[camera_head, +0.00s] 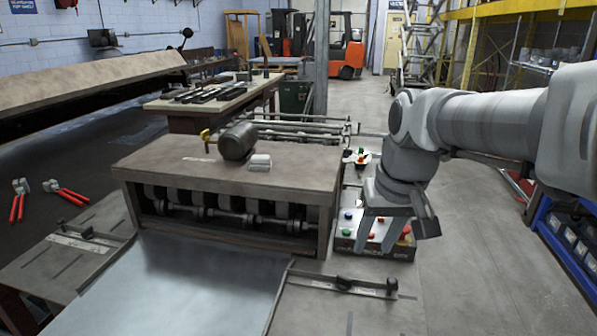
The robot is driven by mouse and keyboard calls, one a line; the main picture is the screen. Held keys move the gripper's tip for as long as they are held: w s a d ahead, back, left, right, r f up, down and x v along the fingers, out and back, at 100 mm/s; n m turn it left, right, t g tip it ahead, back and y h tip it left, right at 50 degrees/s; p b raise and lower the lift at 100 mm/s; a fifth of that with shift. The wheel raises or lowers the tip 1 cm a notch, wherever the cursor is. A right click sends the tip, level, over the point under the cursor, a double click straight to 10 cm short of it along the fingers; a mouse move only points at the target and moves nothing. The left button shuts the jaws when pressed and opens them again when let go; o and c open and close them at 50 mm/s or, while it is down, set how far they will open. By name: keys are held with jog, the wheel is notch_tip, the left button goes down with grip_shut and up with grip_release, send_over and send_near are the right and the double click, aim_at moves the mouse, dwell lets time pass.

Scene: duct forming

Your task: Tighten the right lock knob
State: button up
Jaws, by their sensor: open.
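The right guide rail (340,284) lies on the wing at the right of the metal sheet (185,285). A dark upright knob (391,286) stands at its right end, and a dark low fitting (344,283) sits near its middle. I cannot tell for sure which of these is the lock knob. My gripper (376,248) points down, open and empty. In the picture it is above the knob and slightly left of it, in front of a box with coloured buttons (347,230). It appears apart from the knob.
The forming machine (230,173) carries a dark cylinder (238,141) and a small pale block (260,162). A left guide rail (90,241) lies opposite. Red-handled tools (66,192) lie at the far left. A blue rack (565,250) stands at the right. Open floor (475,240) lies between.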

jog(key=w+f+n+g+p, duration=0.1)
jog(key=w+n+g+p, duration=0.1)
jog(key=w+n, duration=0.5)
jog(key=n+g+p, duration=0.1)
jog(key=n+p, duration=0.1)
jog(key=n, duration=0.3)
send_over(342, 276)
notch_tip(342, 276, down, 6)
jog(key=shift+h, duration=0.4)
notch_tip(342, 276, down, 18)
jog(key=shift+r, duration=0.15)
grip_shut()
